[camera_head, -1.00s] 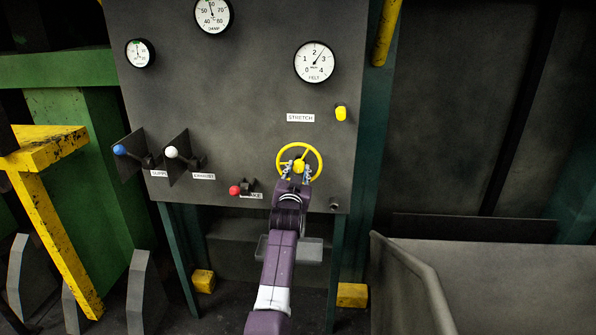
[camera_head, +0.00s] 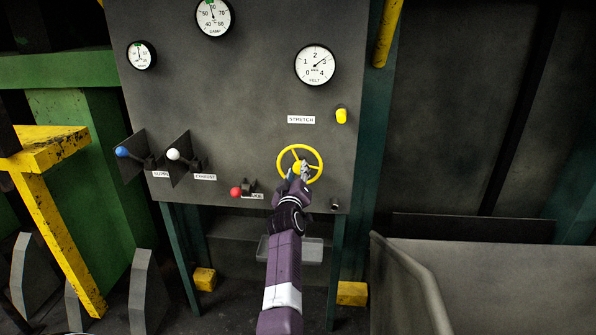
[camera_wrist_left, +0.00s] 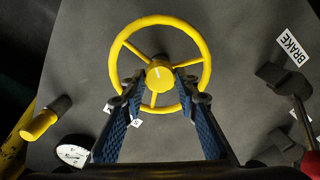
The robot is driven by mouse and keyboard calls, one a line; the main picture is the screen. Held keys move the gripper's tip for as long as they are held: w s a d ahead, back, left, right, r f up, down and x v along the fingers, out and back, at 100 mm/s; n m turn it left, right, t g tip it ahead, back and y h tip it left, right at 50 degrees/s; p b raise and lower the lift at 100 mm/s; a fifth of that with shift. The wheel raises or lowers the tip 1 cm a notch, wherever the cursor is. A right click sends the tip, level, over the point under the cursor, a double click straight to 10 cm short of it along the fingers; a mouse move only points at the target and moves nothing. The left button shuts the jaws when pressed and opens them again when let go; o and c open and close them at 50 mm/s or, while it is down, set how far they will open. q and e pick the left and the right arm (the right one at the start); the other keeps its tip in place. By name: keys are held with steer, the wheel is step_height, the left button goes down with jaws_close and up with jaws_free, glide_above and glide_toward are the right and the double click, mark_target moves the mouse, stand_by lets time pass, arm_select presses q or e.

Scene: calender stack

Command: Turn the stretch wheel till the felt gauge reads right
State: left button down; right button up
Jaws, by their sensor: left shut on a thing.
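The yellow stretch wheel (camera_head: 320,165) is on the grey panel under the STRETCH label (camera_head: 301,120). My left gripper (camera_head: 299,171) is shut on the wheel's hub. In the left wrist view its two blue-padded fingers (camera_wrist_left: 165,92) straddle the yellow hub (camera_wrist_left: 160,76), inside the rim (camera_wrist_left: 112,60). The round white felt gauge (camera_head: 315,65) is above the label; its needle points up and right, between 2 and 3, nearer 3. I can make out no target mark on its dial. My right gripper is not in view.
A yellow knob (camera_head: 341,116) sits right of the label. The red brake lever (camera_head: 236,192), white lever (camera_head: 173,154) and blue lever (camera_head: 122,152) stick out to the left. Two more gauges, the damp gauge (camera_head: 214,17) and a smaller one (camera_head: 142,55), are upper left.

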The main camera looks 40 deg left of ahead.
arm_select(q)
steer(key=shift+f+n, duration=0.1)
steer(key=shift+n, duration=0.5)
steer(key=shift+n, duration=0.3)
steer(key=c, duration=1.5)
jaws_free()
steer(key=v, duration=0.7)
steer(key=shift+s, duration=0.25)
steer(key=shift+d, duration=0.15)
